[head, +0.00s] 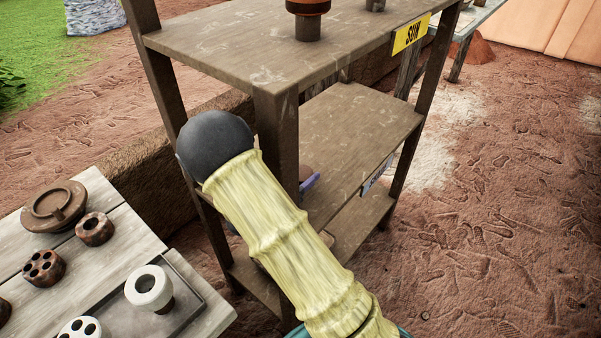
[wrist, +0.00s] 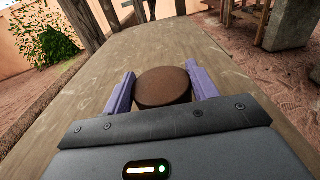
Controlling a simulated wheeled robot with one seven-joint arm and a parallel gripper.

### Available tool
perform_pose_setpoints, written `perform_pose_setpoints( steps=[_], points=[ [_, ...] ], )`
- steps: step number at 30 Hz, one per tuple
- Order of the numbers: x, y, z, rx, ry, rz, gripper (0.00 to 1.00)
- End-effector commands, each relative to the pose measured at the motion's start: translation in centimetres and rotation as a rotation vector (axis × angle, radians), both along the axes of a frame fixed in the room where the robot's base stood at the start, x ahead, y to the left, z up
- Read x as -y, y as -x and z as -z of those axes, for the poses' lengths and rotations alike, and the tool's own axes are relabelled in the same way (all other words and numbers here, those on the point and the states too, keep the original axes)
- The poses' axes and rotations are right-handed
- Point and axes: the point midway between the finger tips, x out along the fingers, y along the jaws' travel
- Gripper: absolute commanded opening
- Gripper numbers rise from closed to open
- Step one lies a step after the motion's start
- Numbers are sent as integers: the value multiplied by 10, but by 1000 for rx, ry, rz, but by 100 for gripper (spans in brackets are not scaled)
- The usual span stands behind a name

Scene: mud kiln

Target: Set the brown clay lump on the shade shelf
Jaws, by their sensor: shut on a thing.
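My gripper (wrist: 162,90) has purple fingers, shut on the brown clay lump (wrist: 164,88), a round flat-topped piece. In the wrist view a wooden board (wrist: 155,50) spreads out beneath and beyond it; whether the lump touches it I cannot tell. In the head view my arm reaches to the left side of the rack's middle shelf (head: 365,125), below the top board. One purple finger (head: 310,183) shows beside the front post; a sliver of the lump (head: 305,172) shows there too. The label on the middle shelf's edge (head: 377,174) is too oblique to read.
The top board (head: 235,45) carries a yellow SUN sign (head: 410,34) and an orange-and-brown piece (head: 308,18). The rack's front post (head: 278,145) stands close to my arm. A bench (head: 120,245) at left holds several clay pieces. The middle shelf's right part is clear.

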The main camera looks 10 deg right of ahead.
Motion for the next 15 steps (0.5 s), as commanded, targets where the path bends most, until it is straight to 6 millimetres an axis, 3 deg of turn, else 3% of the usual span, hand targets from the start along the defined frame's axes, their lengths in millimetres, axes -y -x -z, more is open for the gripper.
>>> perform_pose_setpoints(
  steps=[13, 14, 15],
  points=[
    [0, 0, 10, -2, -1, 0, 26],
    [0, 0, 10, -3, -1, 0, 64],
    [0, 0, 11, -4, -2, 0, 72]
  ],
)
